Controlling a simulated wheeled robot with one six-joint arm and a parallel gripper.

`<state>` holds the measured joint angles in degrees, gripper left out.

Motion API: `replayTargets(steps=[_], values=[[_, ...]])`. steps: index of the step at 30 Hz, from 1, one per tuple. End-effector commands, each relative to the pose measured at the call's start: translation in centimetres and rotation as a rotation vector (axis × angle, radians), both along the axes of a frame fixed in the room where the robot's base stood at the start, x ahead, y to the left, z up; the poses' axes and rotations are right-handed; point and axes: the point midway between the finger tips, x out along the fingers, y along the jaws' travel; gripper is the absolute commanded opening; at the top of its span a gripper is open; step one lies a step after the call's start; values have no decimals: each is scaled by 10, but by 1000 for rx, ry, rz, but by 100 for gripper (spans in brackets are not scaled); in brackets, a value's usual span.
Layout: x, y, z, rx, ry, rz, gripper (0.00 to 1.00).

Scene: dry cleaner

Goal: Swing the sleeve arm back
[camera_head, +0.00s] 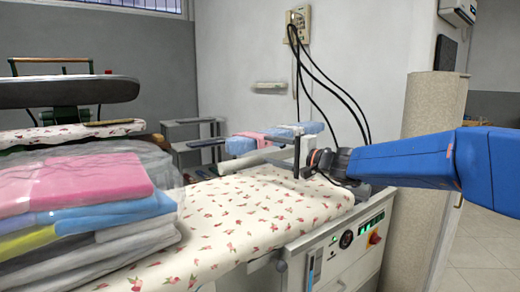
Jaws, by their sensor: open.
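The ironing table (245,215) has a white cover with a red floral print and runs across the middle. A narrow pale piece (250,160) lies along the table's far edge and looks like the sleeve arm; my gripper partly covers it. My gripper (272,150) reaches in from the right, over the table's far right part. Its dark jaws are open around or just in front of this pale piece. I cannot tell whether they touch it.
Bagged folded laundry (85,205) is stacked at the left front. A dark padded press (68,91) stands behind it. Blue and pink folded cloths (245,143) lie behind my gripper. A control panel (346,239) is on the table's right end, beside a beige column (431,112).

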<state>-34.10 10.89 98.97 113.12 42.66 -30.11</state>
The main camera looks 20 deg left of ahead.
Motion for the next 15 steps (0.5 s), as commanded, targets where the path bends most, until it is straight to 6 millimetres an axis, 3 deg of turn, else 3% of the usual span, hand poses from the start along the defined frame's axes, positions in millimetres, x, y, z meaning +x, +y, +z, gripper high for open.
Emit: replayTargets(steps=[6, 15], values=[[-11, -40, 1, 1, 0, -3, 50], [-19, -63, 0, 0, -1, -2, 50]])
